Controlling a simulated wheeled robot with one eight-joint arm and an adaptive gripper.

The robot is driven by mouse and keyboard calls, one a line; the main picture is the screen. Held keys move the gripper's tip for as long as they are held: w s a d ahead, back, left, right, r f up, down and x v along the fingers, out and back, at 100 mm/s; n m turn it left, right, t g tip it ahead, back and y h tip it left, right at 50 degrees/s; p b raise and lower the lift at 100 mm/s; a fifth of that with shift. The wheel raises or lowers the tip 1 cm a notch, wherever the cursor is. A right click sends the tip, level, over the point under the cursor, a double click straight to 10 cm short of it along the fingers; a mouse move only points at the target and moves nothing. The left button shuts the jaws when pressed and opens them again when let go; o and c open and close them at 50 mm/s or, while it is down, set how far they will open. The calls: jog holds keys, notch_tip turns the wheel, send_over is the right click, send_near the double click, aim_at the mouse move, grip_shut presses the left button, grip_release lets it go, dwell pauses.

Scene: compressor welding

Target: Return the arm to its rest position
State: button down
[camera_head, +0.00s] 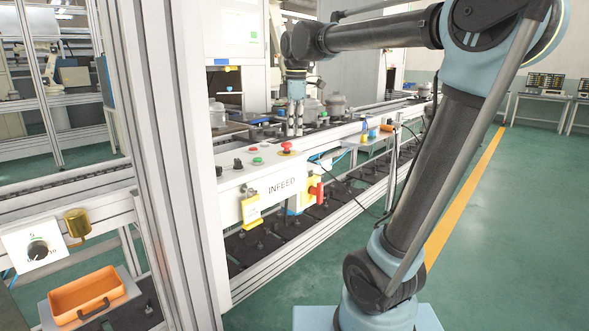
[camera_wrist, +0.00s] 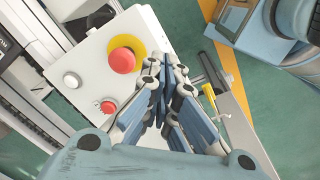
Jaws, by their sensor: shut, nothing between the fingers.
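My arm stretches from its base at the lower right of the head view up to an elbow at the top right, then left over the conveyor line. My gripper (camera_head: 295,130) hangs down at the end, near the panel marked INFEED (camera_head: 283,187). In the wrist view my gripper (camera_wrist: 167,68) has its fingers drawn together with nothing between them. Below and to its left in depth is a control box with a red emergency button (camera_wrist: 122,60) on a yellow ring. The same red button (camera_head: 287,147) shows in the head view just below the gripper.
Grey compressor housings (camera_head: 336,104) stand on the conveyor behind my gripper. A white upright post (camera_head: 165,150) stands at left. An orange bin (camera_head: 85,297) sits at lower left. Open green floor (camera_head: 510,240) with a yellow line lies to the right.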

jog(key=s+d+f+m, duration=0.6)
jog(key=s+f, duration=0.1)
jog(key=f, duration=0.2)
jog(key=s+d+f+m+t, duration=0.1)
jog(key=s+d+f+m, duration=0.5)
jog(key=f, duration=0.4)
jog(key=s+d+f+m, duration=0.7)
jog(key=f, duration=0.3)
jog(key=shift+s+d, duration=0.25)
jog(key=shift+s, duration=0.15)
jog(key=shift+w+f, duration=0.25)
jog(key=shift+w, duration=0.2)
